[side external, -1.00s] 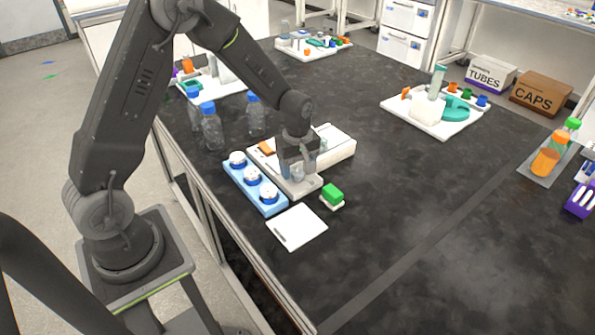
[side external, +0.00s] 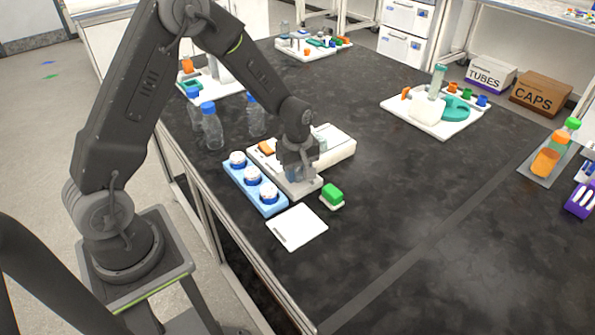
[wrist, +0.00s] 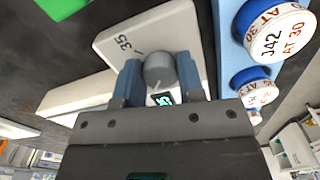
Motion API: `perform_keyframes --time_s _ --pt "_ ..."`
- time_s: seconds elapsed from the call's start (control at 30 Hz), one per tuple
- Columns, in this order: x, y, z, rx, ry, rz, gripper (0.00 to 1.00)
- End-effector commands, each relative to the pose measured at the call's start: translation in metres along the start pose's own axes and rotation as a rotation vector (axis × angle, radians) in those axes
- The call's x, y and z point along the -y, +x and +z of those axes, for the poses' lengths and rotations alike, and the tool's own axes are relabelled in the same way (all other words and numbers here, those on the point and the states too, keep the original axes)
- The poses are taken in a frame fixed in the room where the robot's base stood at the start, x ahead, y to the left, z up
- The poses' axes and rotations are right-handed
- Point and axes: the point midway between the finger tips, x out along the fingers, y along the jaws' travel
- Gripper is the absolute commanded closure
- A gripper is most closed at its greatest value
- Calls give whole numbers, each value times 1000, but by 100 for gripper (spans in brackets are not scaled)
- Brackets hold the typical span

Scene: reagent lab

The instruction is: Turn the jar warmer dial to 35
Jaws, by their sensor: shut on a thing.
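The jar warmer (side external: 305,188) is a pale, flat unit on the dark bench, beneath my gripper (side external: 297,176) in the side view. The wrist view shows its white panel (wrist: 125,42) with a printed 35 and a short tick line. A round grey dial (wrist: 159,70) sits between the two blue fingers of my gripper (wrist: 158,82), which is shut on it. A thin pale line marks the dial. A small display (wrist: 162,98) with green digits, seemingly 35, is partly hidden by the gripper body.
A blue rack (side external: 240,183) with white-lidded jars (side external: 253,174) stands close on the left; lids read AT 30 in the wrist view. A white card (side external: 297,228), a green block (side external: 332,192) and several bottles (side external: 212,130) are nearby.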

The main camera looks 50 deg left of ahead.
Motion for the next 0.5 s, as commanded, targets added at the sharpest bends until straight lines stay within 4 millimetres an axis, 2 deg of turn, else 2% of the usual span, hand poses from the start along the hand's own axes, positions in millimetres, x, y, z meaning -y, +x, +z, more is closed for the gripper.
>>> perform_keyframes --time_s 0.27,0.5 --pt "0 0 0 0 26 0 88" --pt "0 0 0 0 147 0 88"
